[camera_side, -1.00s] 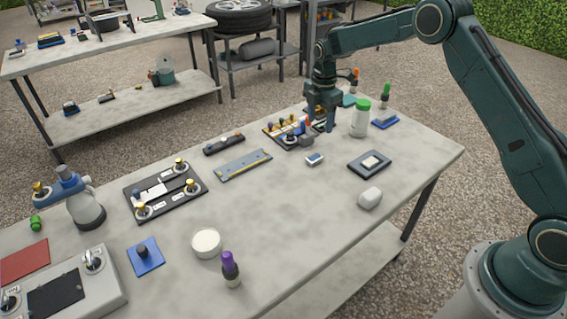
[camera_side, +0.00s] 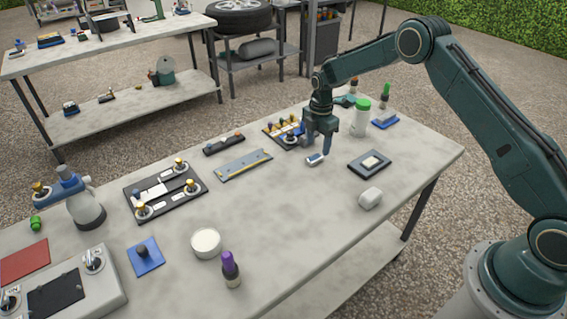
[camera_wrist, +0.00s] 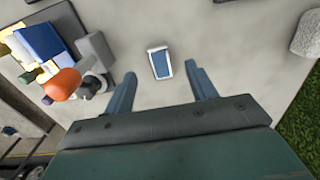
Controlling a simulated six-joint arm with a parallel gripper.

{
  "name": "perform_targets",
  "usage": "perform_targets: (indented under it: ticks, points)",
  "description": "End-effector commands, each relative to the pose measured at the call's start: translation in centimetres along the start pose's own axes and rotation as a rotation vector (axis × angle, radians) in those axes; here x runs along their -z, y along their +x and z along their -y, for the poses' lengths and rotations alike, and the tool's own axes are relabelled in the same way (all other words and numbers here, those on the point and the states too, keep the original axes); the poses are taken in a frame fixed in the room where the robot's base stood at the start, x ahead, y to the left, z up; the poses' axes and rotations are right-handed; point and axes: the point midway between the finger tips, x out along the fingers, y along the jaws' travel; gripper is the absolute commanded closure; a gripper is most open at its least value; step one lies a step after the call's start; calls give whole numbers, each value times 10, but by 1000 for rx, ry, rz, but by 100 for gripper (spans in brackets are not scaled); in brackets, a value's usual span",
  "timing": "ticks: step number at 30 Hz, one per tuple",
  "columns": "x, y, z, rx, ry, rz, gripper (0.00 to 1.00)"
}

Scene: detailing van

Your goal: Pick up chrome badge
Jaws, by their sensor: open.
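The chrome badge (camera_side: 316,160) is a small, flat rectangular piece with a pale, shiny rim and a blue face. It lies on the grey table. In the wrist view the badge (camera_wrist: 160,62) lies a little beyond the fingertips, roughly centred between them. My gripper (camera_side: 317,149) points down at the badge from just above and behind it. In the wrist view my gripper (camera_wrist: 160,74) is open, a finger to each side, with nothing between them. I cannot tell the exact height of the fingertips above the table.
A dark tray of small tools (camera_side: 270,130) is close on the left of my gripper. A white bottle with a green cap (camera_side: 360,122) stands to the right. A dark pad (camera_side: 370,165) and a whitish block (camera_side: 370,198) lie nearer right.

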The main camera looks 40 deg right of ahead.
Motion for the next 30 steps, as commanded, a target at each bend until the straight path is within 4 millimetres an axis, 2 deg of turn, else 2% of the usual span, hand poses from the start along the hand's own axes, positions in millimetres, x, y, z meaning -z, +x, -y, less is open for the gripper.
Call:
perform_targets:
  ticks: [6,12,29,30]
  points:
    - [2,25,0,2,-1,0,44]
    - [2,42,0,0,0,0,44]
    - [2,44,0,-1,0,0,44]
    - [2,44,0,-1,0,0,52]
